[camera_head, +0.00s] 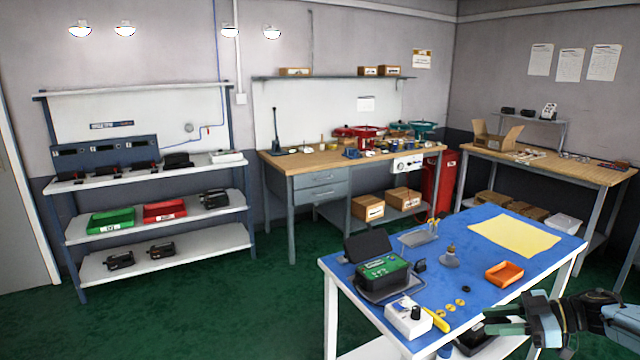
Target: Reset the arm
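My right arm comes in from the right edge at the lower right. Its gripper (490,319) points left, with two greenish fingers set apart and nothing seen between them. It shows at the near right edge of the blue-topped table (455,218); its exact height over the edge is hard to tell. My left arm and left gripper are not in view. On the table are a black device with a green panel (384,268), a white box with a black knob (408,317) and an orange tray (504,273).
A yellow sheet (513,236), a yellow tool (436,319) and small brass parts (450,306) lie on the table. A shelf rack (155,247) stands left, a wooden workbench (335,160) behind and another bench (560,167) at right. Green floor is free at front left.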

